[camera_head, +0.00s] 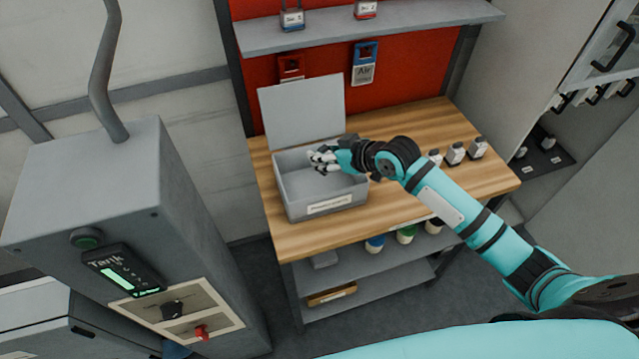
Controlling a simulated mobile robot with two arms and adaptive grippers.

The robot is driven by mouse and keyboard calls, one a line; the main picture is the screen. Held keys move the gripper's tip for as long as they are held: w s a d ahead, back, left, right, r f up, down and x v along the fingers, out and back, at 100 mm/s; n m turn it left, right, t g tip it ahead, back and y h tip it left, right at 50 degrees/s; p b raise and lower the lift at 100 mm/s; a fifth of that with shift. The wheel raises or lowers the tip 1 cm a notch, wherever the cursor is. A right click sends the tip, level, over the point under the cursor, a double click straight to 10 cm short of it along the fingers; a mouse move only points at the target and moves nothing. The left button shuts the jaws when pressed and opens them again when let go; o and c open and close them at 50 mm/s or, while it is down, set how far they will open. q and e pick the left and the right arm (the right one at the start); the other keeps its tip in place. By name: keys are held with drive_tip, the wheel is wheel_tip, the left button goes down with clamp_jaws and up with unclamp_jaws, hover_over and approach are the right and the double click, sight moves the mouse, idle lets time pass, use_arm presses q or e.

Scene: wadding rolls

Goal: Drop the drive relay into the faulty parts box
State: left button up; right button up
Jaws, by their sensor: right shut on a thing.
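The grey box (292,205) stands on the wooden bench with its lid (303,110) raised at the back; the label on its front is too small to read. My right gripper (322,161) is over the open box, reaching in from the right. It is shut on a small whitish thing, probably the drive relay, mostly hidden by the fingers. I cannot tell how high it is above the box floor. The visible inside of the box looks empty. My left gripper is not in view.
Several small white-and-dark units (456,153) stand in a row on the right of the wooden bench (300,243). A grey shelf (370,28) with padlocks runs above, on a red panel. A grey cabinet (110,190) with a hose stands at left. Bottles sit below the bench top.

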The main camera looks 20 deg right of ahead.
drive_tip(key=o, duration=0.9)
drive_tip(key=shift+c, duration=0.2)
drive_tip(key=o, duration=0.4)
drive_tip(key=shift+c, duration=0.2)
drive_tip(key=shift+s+d+r, duration=0.15)
drive_tip(key=shift+s+d, duration=0.05)
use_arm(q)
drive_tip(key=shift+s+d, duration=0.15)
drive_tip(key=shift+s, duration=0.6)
use_arm(e)
drive_tip(key=v, duration=1.1)
drive_tip(key=shift+s+r, duration=0.15)
drive_tip(key=shift+s, duration=0.05)
